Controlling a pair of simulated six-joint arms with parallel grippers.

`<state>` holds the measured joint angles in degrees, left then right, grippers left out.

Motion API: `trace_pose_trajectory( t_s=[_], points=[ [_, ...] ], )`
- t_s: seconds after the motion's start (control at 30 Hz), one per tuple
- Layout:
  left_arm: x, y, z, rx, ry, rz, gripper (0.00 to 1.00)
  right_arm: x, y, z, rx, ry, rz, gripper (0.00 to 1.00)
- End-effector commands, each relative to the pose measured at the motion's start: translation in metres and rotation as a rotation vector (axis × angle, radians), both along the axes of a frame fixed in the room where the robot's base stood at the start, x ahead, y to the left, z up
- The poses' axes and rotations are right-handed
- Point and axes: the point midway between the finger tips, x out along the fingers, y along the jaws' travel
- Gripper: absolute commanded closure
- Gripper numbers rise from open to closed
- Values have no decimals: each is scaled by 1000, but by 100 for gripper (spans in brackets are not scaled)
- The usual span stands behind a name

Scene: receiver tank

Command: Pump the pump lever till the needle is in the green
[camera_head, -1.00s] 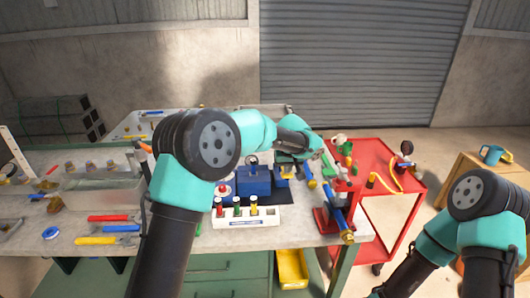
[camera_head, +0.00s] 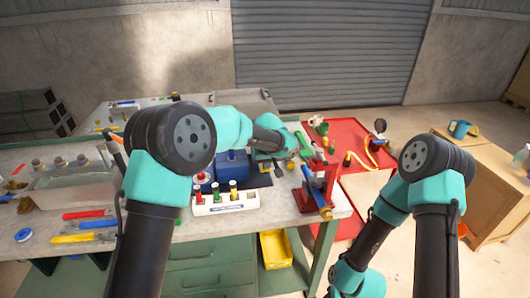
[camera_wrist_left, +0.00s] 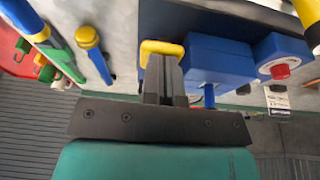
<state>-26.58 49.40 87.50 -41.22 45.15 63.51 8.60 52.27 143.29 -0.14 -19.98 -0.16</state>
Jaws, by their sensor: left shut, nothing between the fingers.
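A red pump stand (camera_head: 313,193) is at the right end of the bench, with a sloping blue bar (camera_head: 315,194) tipped in yellow. I cannot tell for certain which bar is the pump lever. In the left wrist view a blue bar with a yellow end (camera_wrist_left: 25,20) is at the upper left. My left gripper (camera_head: 291,143) is behind the stand, shut and empty. In its wrist view, the fingertips (camera_wrist_left: 164,62) overlap a yellow handle beside a blue box (camera_wrist_left: 215,62); contact is unclear. A small gauge-like dial (camera_head: 380,126) is on the cart; its needle is too small to read. My right gripper is out of frame.
A white rack (camera_head: 226,201) with colored bottles stands at the bench front, left of the stand. A red cart (camera_head: 350,135) holds small parts and a yellow hose. Tools with red, blue and yellow handles (camera_head: 85,226) lie at the left. A yellow bin (camera_head: 276,250) is below the bench.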

Motion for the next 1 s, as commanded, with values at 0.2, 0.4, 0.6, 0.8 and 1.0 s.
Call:
trace_pose_trajectory(
  t_s=[0.2, 0.4, 0.6, 0.8, 1.0],
  points=[
    [4, 6, 36, -2, -13, 8, 100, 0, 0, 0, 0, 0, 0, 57],
    [-13, 4, 72, -3, -14, 7, 100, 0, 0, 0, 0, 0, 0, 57],
    [-30, 1, 105, -3, -15, 8, 100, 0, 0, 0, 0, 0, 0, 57],
    [-40, -1, 124, -2, -14, 8, 100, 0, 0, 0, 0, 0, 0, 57],
    [-42, -1, 127, -2, -14, 8, 100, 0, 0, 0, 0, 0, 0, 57]
  ],
)
